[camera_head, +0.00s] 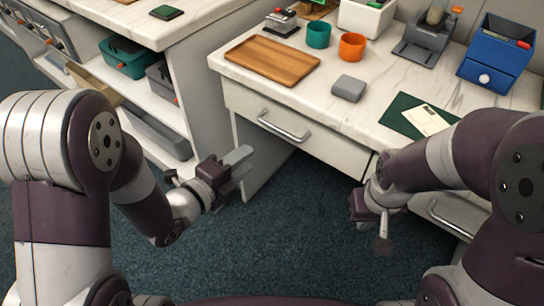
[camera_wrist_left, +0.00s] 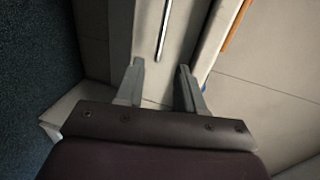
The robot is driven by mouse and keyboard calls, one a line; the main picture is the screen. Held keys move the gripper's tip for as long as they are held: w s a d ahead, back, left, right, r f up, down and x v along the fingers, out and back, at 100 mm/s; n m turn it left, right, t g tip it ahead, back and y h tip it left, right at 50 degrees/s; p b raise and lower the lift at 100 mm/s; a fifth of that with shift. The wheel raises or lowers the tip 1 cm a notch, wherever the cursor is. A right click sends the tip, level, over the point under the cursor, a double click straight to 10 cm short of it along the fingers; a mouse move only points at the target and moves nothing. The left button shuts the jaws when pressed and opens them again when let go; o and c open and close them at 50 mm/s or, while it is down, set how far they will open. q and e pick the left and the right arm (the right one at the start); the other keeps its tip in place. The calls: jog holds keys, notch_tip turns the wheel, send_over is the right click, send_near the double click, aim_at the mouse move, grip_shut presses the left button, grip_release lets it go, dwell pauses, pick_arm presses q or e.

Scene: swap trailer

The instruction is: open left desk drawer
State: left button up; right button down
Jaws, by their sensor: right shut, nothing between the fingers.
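The left desk drawer (camera_head: 335,148) is a white front under the marbled desk top and looks shut. Its metal bar handle (camera_head: 283,128) runs across the front. My left gripper (camera_head: 241,162) is in front of the desk's left side, left of and below the handle, not touching it. In the left wrist view its two fingers (camera_wrist_left: 160,88) are apart with nothing between them, and a thin bar, apparently the handle (camera_wrist_left: 164,32), shows ahead beyond the tips. My right gripper (camera_head: 383,246) is shut and empty, pointing down in front of the right part of the desk.
A right drawer handle (camera_head: 450,220) is partly behind my right arm. The desk top holds a wooden tray (camera_head: 272,60), grey box (camera_head: 348,88), teal cup (camera_head: 318,35), orange cup (camera_head: 352,46) and blue drawer box (camera_head: 497,55). A side shelf (camera_head: 160,145) stands left; floor between is clear.

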pick_arm(q)
jog(key=b+x, duration=0.2)
jog(key=x, duration=1)
jog(key=shift+w+d+b, duration=0.2)
jog(key=shift+d+b, duration=0.05)
jog(key=shift+b, duration=0.15)
jog(key=shift+r, duration=0.1)
grip_shut()
